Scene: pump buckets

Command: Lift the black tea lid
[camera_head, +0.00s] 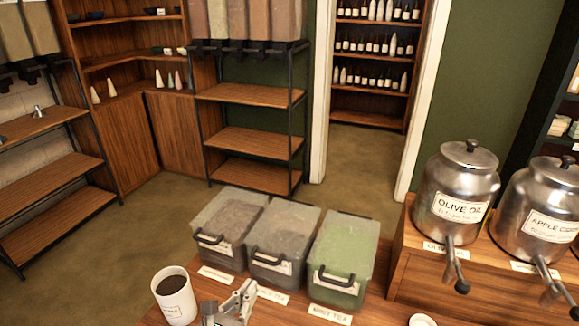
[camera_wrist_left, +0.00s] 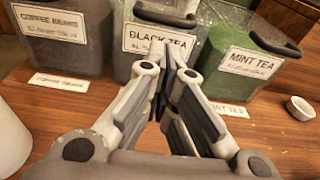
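The black tea bin (camera_head: 285,245) is the middle of three clear bins, with dark contents and a lid (camera_head: 290,217) on top. Its dark handle (camera_head: 270,259) is at the front. In the left wrist view the "BLACK TEA" label (camera_wrist_left: 160,42) and the handle (camera_wrist_left: 165,14) show at the top, beyond my fingers; most of the lid is out of frame. My left gripper (camera_head: 245,291) is in front of the bin, below and apart from the handle. Its fingers (camera_wrist_left: 166,68) come together at the tips with nothing visible between them. My right gripper is not in view.
The coffee beans bin (camera_head: 230,222) and mint tea bin (camera_head: 342,255) stand close on either side. A white cup (camera_head: 174,296) with dark contents stands left of my gripper. A small white bowl (camera_head: 422,320) is at the right. Metal drums (camera_head: 457,190) stand farther right.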

